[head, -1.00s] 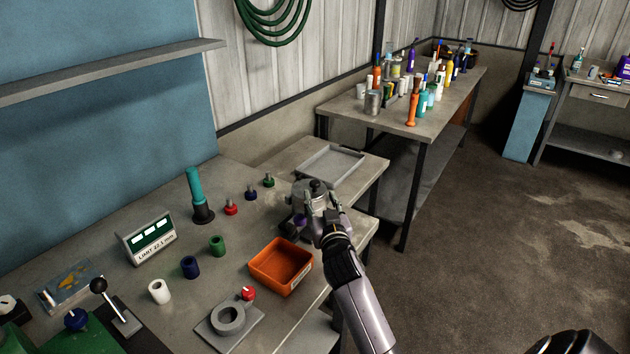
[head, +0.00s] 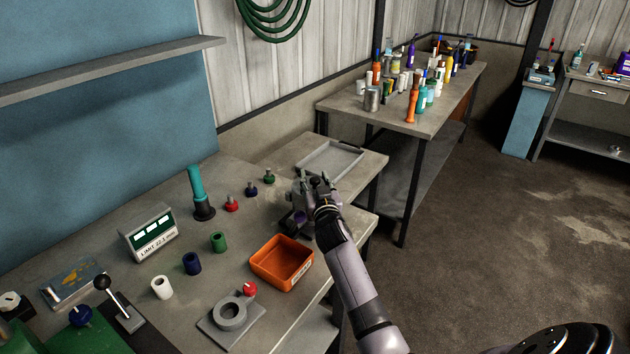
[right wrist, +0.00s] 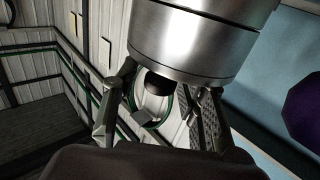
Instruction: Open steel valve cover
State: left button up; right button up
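The steel valve (head: 297,199) stands near the right edge of the workbench, a grey metal body with a dark knob on top. My right gripper (head: 318,184) is at its top right side and hides part of it. In the right wrist view the steel cylinder (right wrist: 195,40) fills the top. A dark round knob (right wrist: 158,84) juts from it between the fingers of my right gripper (right wrist: 158,108). The fingers stand apart with visible gaps beside the knob. A purple part (right wrist: 303,108) shows at the right edge. My left gripper is not in view.
An orange bin (head: 282,262) and a grey ring fixture (head: 231,316) lie in front. Small coloured knobs, coloured sleeves, a teal-handled tool (head: 198,190) and a limit display (head: 149,232) stand to the left. A grey tray (head: 331,160) lies on the table behind.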

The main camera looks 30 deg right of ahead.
grip_shut()
dwell(0.6)
